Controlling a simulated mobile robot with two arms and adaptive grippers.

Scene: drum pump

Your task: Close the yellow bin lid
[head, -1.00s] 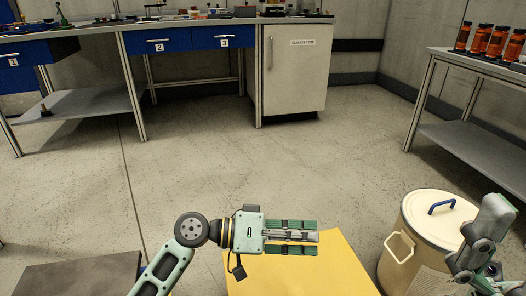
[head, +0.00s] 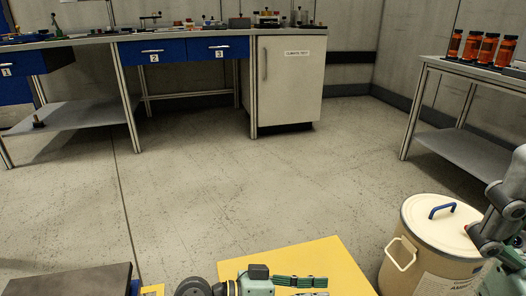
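A flat yellow panel (head: 335,262), which looks like the yellow bin's lid, shows at the bottom centre of the head view. Its near part is cut off by the frame, so I cannot tell whether it is raised or closed. A small yellow piece (head: 152,290) shows left of it. My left gripper (head: 302,285) is at the bottom edge, in front of the yellow panel, pointing right. Its lower part is cut off, so contact and finger opening cannot be told. My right arm shows at the right edge; its gripper's fingers cannot be made out.
A cream drum (head: 432,240) with a blue-handled lid stands right of the yellow panel. A dark grey slab (head: 70,282) lies at the lower left. A workbench (head: 190,37) with blue drawers and a white cabinet (head: 290,82) stands behind. Open floor (head: 250,185) lies between.

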